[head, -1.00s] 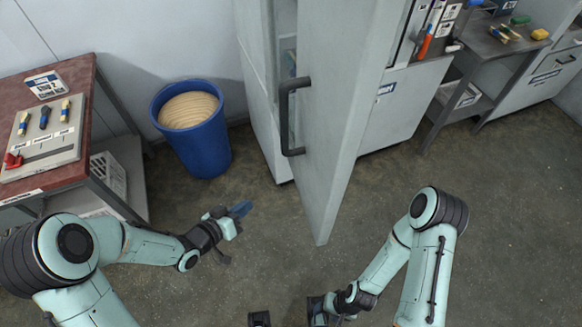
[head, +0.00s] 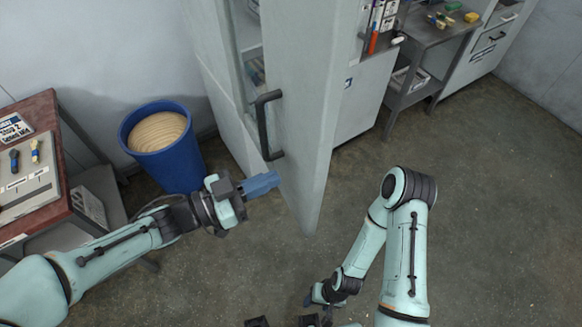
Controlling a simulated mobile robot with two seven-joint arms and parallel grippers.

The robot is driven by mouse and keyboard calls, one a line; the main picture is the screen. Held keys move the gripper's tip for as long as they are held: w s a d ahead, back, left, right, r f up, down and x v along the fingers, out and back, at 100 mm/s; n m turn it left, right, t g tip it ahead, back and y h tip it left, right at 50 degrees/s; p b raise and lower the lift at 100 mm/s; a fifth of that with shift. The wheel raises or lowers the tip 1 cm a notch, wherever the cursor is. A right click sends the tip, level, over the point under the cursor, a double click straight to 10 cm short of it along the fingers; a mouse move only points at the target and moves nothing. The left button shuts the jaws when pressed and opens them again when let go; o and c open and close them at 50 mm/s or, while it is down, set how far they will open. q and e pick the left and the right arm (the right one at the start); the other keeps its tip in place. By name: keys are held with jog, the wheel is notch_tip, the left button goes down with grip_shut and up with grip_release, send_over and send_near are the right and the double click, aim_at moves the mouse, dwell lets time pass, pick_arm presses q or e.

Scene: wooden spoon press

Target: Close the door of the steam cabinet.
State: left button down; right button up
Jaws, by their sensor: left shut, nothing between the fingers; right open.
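The steam cabinet (head: 222,90) stands at the top middle of the head view. Its pale grey door (head: 305,110) is swung open towards me, with a gap to the cabinet on its left side. A black bar handle (head: 262,125) is on the door's left face. My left gripper (head: 278,180) is shut and empty, with its blue fingertips below the handle and close to the door's lower part; I cannot tell whether they touch it. My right gripper (head: 308,299) is low in the middle, well in front of the door; its fingers are small and partly hidden.
A blue bin (head: 172,170) with a pale coiled top stands left of the cabinet. A red-brown topped table (head: 32,112) with tools is at the far left. Grey counters (head: 420,35) run behind the door at right. The floor (head: 490,200) at right is clear.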

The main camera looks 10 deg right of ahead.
aim_at(305, 165)
pick_arm(q)
jog(key=x, duration=0.5)
jog(key=shift+w+d, duration=0.1)
jog(key=shift+d, duration=0.25)
